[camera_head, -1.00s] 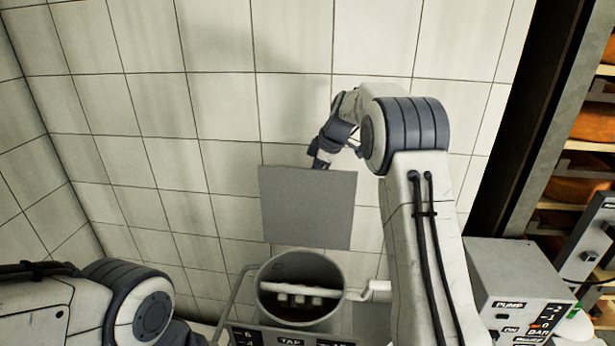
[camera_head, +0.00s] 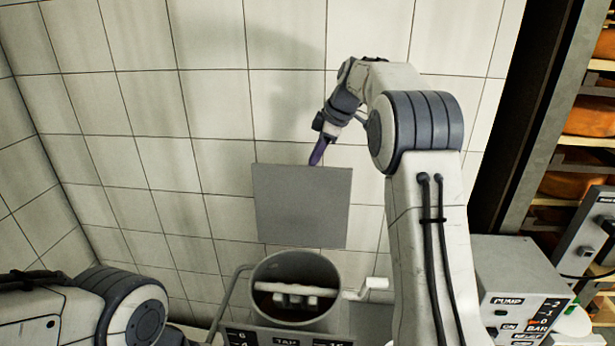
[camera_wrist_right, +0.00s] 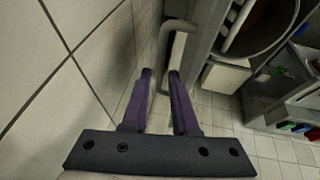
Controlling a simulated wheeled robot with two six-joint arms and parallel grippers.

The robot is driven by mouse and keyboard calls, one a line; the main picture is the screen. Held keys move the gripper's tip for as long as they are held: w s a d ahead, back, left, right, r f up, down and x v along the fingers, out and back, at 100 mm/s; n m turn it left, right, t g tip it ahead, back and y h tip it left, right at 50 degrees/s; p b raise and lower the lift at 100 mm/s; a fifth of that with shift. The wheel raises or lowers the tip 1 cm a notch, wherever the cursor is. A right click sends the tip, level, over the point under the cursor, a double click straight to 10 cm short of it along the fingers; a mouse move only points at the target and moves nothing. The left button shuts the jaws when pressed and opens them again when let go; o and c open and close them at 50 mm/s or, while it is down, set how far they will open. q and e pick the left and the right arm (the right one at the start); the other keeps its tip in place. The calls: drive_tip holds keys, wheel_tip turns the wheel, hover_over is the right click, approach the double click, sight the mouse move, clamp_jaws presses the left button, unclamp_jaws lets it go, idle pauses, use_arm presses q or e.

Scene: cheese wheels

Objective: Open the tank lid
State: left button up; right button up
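The tank (camera_head: 338,300) is a round grey vessel at the bottom middle of the head view, with its mouth uncovered. Its lid (camera_head: 302,207), a flat grey square plate, stands raised upright behind the mouth, near the tiled wall. My right gripper (camera_head: 317,160) is at the lid's top edge; whether it touches the lid I cannot tell. In the right wrist view its purple fingers (camera_wrist_right: 160,72) are apart with nothing seen between them. The round rim (camera_wrist_right: 262,50) at the top right there looks like the tank's. My left gripper is out of view; only my left arm shows.
A white bar with small blocks (camera_head: 295,291) crosses the tank's mouth. A pump control box (camera_head: 510,270) stands right of my right arm. Shelves of orange cheese wheels (camera_head: 590,120) are at the far right. The tiled wall (camera_head: 120,110) is close behind.

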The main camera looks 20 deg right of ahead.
drive_tip(key=v, duration=0.3)
drive_tip(key=shift+s+d+r, duration=0.1)
drive_tip(key=shift+s+r, duration=0.05)
drive_tip(key=shift+r, duration=0.2)
drive_tip(key=shift+s+f, duration=0.1)
